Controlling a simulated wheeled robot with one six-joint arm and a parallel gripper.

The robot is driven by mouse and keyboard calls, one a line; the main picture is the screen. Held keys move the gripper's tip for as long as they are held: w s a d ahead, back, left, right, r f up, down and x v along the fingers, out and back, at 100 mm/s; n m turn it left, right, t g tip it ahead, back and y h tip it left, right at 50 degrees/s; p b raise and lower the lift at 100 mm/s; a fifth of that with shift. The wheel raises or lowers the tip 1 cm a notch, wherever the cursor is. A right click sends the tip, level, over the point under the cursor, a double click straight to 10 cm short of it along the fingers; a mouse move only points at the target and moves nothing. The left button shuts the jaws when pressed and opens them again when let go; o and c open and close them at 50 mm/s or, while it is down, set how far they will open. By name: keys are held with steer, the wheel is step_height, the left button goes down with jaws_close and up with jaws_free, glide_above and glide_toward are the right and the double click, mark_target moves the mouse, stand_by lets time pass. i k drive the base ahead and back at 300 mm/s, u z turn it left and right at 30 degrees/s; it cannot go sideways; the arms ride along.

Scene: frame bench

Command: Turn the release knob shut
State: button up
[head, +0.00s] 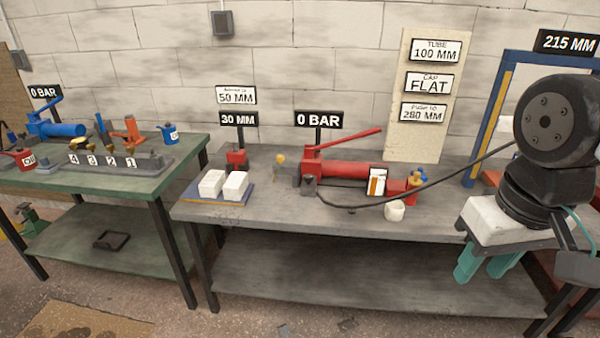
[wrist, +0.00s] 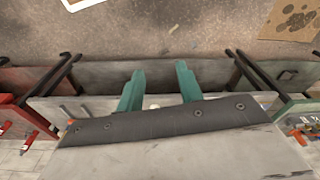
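A red hand pump (head: 345,170) with a raised red lever lies on the grey bench. A "0 BAR" sign (head: 319,119) stands behind it. A small blue knob (head: 423,174) shows at the pump's right end, by brass-yellow fittings. A small yellow knob-like piece (head: 280,159) stands left of the pump. I cannot tell which is the release knob or how far it is turned. My gripper (head: 480,276) hangs at the bench's right front, to the right of the pump and apart from it. Its teal fingers are spread and empty, also in the wrist view (wrist: 160,70).
A black hose (head: 450,184) runs from the pump toward the blue frame (head: 490,120) at right. White blocks (head: 224,185) and a white cup (head: 394,211) sit on the grey bench (head: 290,222). A green bench (head: 150,180) with blue pump and numbered valves stands left.

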mark_target(309, 178)
steer(key=u, duration=0.2)
steer(key=i, duration=1.1)
